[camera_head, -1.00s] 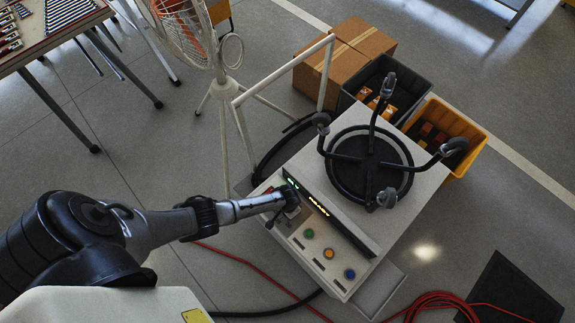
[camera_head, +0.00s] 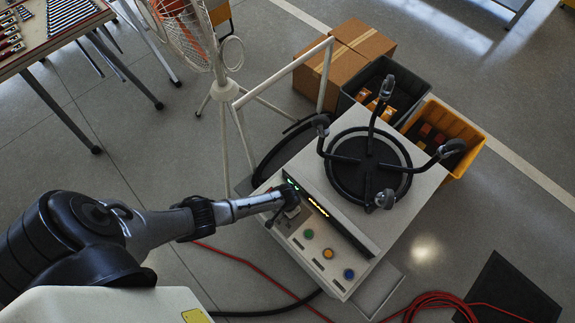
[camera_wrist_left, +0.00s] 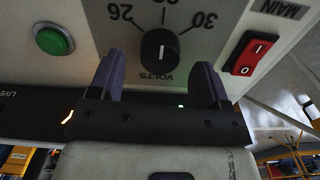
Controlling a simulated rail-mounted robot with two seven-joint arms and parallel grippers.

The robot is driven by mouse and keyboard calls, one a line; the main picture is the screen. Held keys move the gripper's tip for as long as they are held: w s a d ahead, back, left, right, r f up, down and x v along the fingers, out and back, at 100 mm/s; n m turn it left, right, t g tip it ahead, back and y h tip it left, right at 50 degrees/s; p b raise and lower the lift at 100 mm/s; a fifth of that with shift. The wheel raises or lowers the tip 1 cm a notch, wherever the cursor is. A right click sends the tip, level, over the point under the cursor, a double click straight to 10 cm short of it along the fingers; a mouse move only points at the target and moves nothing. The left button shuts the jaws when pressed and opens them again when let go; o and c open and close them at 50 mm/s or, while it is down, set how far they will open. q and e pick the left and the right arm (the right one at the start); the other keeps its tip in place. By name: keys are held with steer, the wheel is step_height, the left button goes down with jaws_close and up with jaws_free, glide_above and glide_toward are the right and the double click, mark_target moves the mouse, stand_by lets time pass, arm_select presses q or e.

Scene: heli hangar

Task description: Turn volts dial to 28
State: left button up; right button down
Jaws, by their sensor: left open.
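The volts dial (camera_wrist_left: 160,50) is a round black knob on the grey panel, with its labels upside down in the left wrist view. Its white pointer line points up the picture, between the 26 and 30 marks, at a label cut off by the top edge. My left gripper (camera_wrist_left: 157,82) is open, with its two purple-grey fingers apart on either side of the dial; I see a gap between each finger and the knob. In the head view my left gripper (camera_head: 287,205) is over the panel end of the white cart (camera_head: 410,225) and hides the dial. My right gripper is not in view.
A red MAIN switch (camera_wrist_left: 249,54) and a green button (camera_wrist_left: 53,39) flank the dial. Green, orange and blue buttons (camera_head: 328,253) line the panel. A black ring stand (camera_head: 368,165) sits on top. A fan (camera_head: 185,35) and red cable (camera_head: 255,268) are nearby.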

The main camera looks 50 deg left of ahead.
arm_select(q)
step_height(320, 180, up, 12)
steer(key=p, duration=0.4)
steer(key=shift+f+p, duration=0.25)
steer(key=shift+p, duration=0.1)
